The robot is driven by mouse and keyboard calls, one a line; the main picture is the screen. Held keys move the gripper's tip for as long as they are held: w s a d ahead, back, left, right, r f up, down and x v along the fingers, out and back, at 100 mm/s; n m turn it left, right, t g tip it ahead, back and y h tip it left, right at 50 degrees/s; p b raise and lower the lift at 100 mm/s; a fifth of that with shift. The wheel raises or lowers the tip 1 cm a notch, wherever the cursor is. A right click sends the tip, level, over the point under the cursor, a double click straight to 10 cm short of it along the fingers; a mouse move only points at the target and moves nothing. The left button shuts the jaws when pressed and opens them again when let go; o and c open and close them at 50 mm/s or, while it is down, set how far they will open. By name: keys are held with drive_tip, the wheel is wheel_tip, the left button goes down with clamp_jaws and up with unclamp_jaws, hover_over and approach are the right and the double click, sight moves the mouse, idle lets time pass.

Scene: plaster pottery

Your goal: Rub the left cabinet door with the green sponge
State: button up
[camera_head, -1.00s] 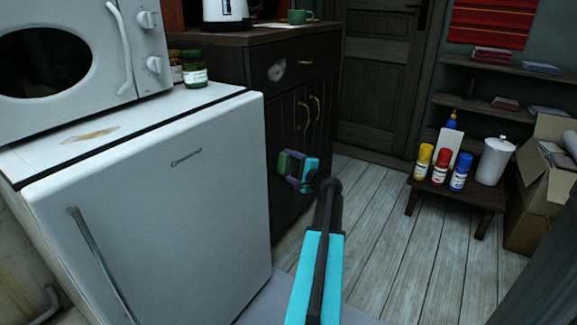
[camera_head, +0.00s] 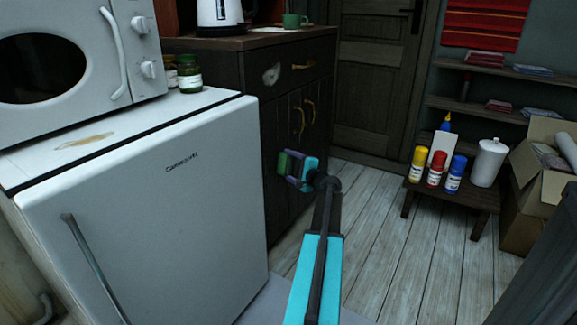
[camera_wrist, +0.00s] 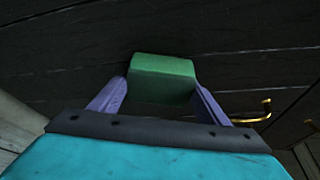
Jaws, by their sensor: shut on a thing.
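The dark wooden cabinet has a left door (camera_head: 279,126) with a brass handle (camera_head: 300,119) near its right edge. My gripper (camera_head: 290,166) is shut on the green sponge (camera_head: 284,163), just in front of that door at mid-height. In the wrist view, the sponge (camera_wrist: 162,77) sits between my gripper's two purple fingers (camera_wrist: 160,92), with the dark planks (camera_wrist: 70,60) of the door behind it. The sponge is at or very near the door surface; I cannot tell whether it touches. The sponge's front face is hidden.
A white fridge (camera_head: 150,215) stands close at the left, with a microwave (camera_head: 75,60) on it. A drawer (camera_head: 290,70) with a pale mark is above the doors. A low bench (camera_head: 455,192) with bottles stands right. The plank floor (camera_head: 385,225) between is clear.

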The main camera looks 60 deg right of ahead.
sight(293, 161)
drive_tip(key=shift+w+d, duration=0.1)
drive_tip(key=shift+w, duration=0.05)
drive_tip(key=shift+d, duration=1.65)
drive_tip(key=shift+s, duration=0.25)
drive_tip(key=shift+s, duration=2.95)
drive_tip(key=shift+s, duration=0.15)
drive_tip(key=shift+s, duration=1.35)
drive_tip(key=shift+s, duration=0.1)
